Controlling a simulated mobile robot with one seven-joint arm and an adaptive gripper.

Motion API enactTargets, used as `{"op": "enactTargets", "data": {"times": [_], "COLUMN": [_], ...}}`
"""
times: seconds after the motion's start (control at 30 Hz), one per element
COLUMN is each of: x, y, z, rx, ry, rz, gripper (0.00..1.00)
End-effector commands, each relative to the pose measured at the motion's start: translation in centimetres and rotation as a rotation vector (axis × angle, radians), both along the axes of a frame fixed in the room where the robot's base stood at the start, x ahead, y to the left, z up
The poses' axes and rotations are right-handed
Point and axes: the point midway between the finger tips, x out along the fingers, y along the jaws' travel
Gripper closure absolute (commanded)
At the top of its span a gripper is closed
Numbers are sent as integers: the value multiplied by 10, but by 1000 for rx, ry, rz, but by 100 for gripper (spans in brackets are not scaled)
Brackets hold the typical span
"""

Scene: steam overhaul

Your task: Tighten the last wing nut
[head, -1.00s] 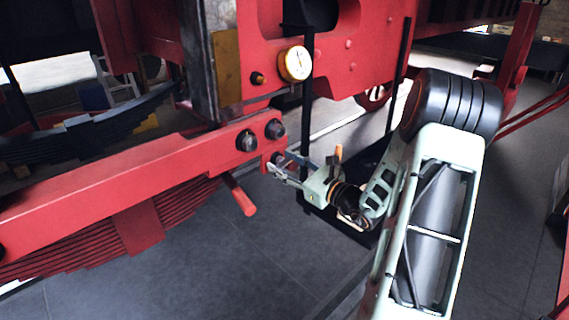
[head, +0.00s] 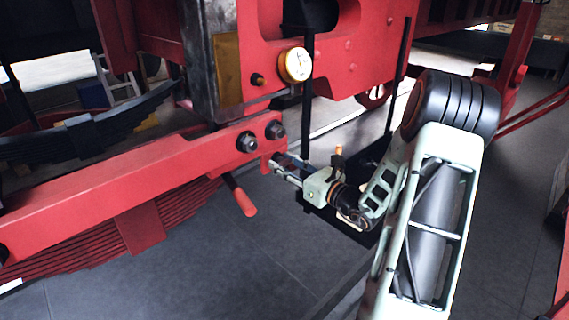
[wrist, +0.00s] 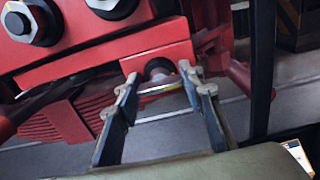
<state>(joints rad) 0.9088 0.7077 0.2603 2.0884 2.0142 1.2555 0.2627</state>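In the wrist view, a round dark stud end (wrist: 158,68) sits in a red bracket (wrist: 110,68). A shiny, thin metal piece, seemingly the wing nut (wrist: 160,88), lies just in front of it. My gripper (wrist: 161,84) has its two fingers apart, one on each side of this piece. I cannot tell whether the fingertips touch its ends. In the head view, my gripper (head: 281,163) reaches the end of the red beam (head: 110,180), below the large bolts. The wing nut is hidden there by the fingers.
Two large dark bolts (head: 247,142) (head: 275,130) stick out just above my gripper. A red handle (head: 243,198) hangs below left of it. The floor in front is clear.

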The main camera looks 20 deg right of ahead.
Motion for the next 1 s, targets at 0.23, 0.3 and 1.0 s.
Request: {"op": "enactTargets", "data": {"times": [0.23, 0.3, 1.0], "x": [0, 0, -90], "y": [0, 0, -34], "z": [0, 0, 0], "rx": [0, 0, 0], "ry": [0, 1, 1], "rz": [0, 0, -4], "gripper": [45, 45, 45]}}
